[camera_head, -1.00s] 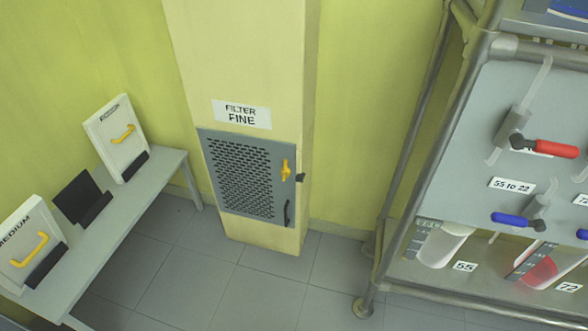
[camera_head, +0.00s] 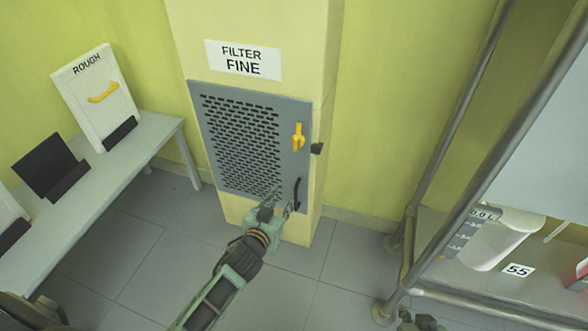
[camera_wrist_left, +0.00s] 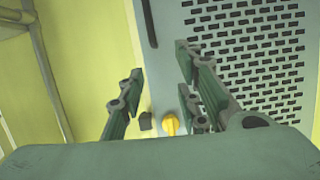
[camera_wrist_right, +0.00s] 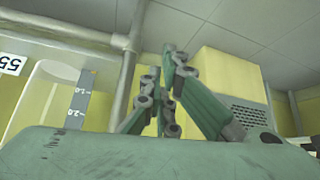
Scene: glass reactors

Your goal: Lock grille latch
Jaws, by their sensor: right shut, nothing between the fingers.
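The grey grille (camera_head: 240,140) sits closed against the cream filter column, below the "FILTER FINE" label (camera_head: 243,60). Its yellow latch (camera_head: 298,137) stands upright near the right edge, and it also shows in the left wrist view (camera_wrist_left: 170,125). A black catch (camera_head: 317,148) is on the column's side, right of the latch. A black handle (camera_head: 297,194) is low on the grille. My left gripper (camera_head: 278,203) is in front of the grille's lower edge, left of the handle and below the latch. Its fingers (camera_wrist_left: 158,62) are apart and empty. My right gripper (camera_wrist_right: 164,75) is shut and empty, away from the grille.
A grey bench (camera_head: 95,185) on the left holds the "ROUGH" filter (camera_head: 97,95) and a dark empty stand (camera_head: 50,165). A metal pipe frame (camera_head: 450,120) with vessels (camera_head: 508,235) stands on the right. The floor before the column is clear.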

